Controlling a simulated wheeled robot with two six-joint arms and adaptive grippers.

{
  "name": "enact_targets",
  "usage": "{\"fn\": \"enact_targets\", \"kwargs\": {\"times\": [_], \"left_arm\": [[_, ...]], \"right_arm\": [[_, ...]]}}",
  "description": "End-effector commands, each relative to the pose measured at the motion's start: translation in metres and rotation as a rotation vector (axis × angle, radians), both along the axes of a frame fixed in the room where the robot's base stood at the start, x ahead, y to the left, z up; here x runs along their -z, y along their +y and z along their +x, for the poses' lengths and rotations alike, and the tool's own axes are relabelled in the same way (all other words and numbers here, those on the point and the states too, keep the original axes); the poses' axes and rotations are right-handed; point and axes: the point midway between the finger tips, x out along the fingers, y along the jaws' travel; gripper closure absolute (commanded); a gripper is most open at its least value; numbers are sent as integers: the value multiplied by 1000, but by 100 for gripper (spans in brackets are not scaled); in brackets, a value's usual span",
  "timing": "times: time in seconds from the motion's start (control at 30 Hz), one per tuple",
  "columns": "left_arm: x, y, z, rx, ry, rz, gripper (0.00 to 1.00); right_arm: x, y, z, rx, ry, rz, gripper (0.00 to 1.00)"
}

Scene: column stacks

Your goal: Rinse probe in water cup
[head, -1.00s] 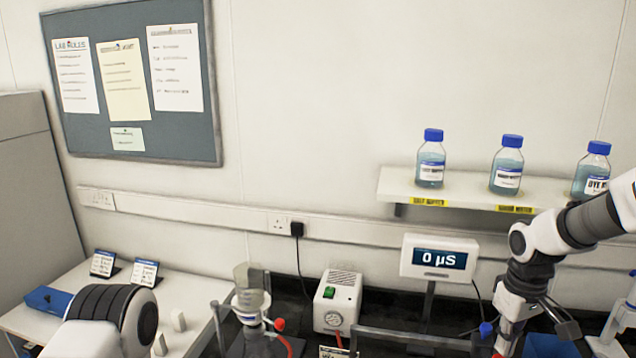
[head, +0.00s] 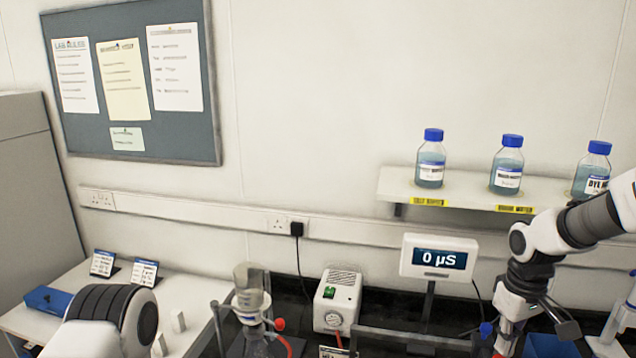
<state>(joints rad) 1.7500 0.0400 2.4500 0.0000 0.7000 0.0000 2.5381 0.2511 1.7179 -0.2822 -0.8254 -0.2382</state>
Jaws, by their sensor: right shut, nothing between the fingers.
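My right arm comes in from the right edge, and my right gripper (head: 512,332) points down at the bottom right. It is shut with nothing held, and its lower end is close to the bottom edge of the picture. A white meter (head: 440,257) reading "0 µS" stands to the left of this gripper. I cannot make out the probe or the water cup. Only a rounded part of my left arm shows at the lower left; its gripper is out of view.
A shelf (head: 395,187) with blue-capped bottles (head: 507,167) hangs above the bench. A white box with a gauge (head: 337,300) and a clamped glass vessel (head: 249,290) stand left of the meter. A blue container (head: 548,346) is beside my right gripper. Label cards stand on the left counter.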

Motion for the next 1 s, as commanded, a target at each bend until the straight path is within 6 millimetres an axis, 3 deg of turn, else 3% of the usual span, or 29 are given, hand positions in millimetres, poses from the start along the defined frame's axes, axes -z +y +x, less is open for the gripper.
{"fn": "enact_targets", "kwargs": {"times": [1.0], "left_arm": [[18,0,0,0,0,0,50]], "right_arm": [[38,0,0,0,0,0,100]]}}
